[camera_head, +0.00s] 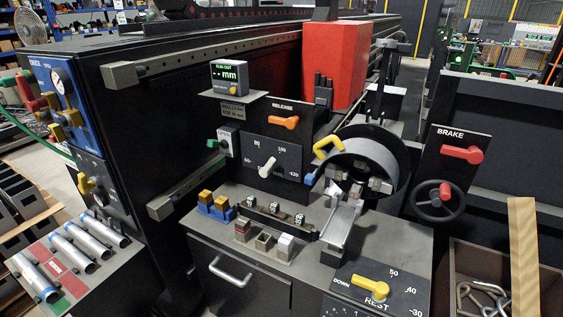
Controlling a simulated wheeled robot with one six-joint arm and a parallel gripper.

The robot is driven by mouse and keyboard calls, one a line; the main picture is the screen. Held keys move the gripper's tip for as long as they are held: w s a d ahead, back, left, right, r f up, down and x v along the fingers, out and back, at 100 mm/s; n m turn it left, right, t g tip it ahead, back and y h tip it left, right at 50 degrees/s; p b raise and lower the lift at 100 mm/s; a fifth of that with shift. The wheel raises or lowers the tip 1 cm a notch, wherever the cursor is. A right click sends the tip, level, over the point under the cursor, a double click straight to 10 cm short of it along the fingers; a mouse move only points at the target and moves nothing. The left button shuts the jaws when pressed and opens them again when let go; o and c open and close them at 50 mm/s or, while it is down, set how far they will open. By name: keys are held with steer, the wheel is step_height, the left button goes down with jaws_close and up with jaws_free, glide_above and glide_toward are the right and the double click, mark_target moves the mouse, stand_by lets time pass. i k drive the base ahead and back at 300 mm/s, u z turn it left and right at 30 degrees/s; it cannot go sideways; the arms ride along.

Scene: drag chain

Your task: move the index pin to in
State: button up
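I cannot tell for certain which part is the index pin; no label for it is readable. Small handles sit by the round grey chuck (374,158): a yellow bent handle (327,147) at its upper left and a small blue-tipped part (310,180) at its lower left. A green knob (212,143) sticks out left of a small grey box on the machine's dark front. Whether any of these is in or out cannot be told. My gripper does not show clearly in this view.
An orange RELEASE lever (284,122) and a white dial lever (267,167) are on the dark panel. A red BRAKE lever (461,154) and handwheel (441,200) stand right. A yellow REST lever (370,287) is front right. Blocks (271,242) crowd the bench.

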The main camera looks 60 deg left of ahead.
mark_target(310, 178)
steer(key=u, duration=1.85)
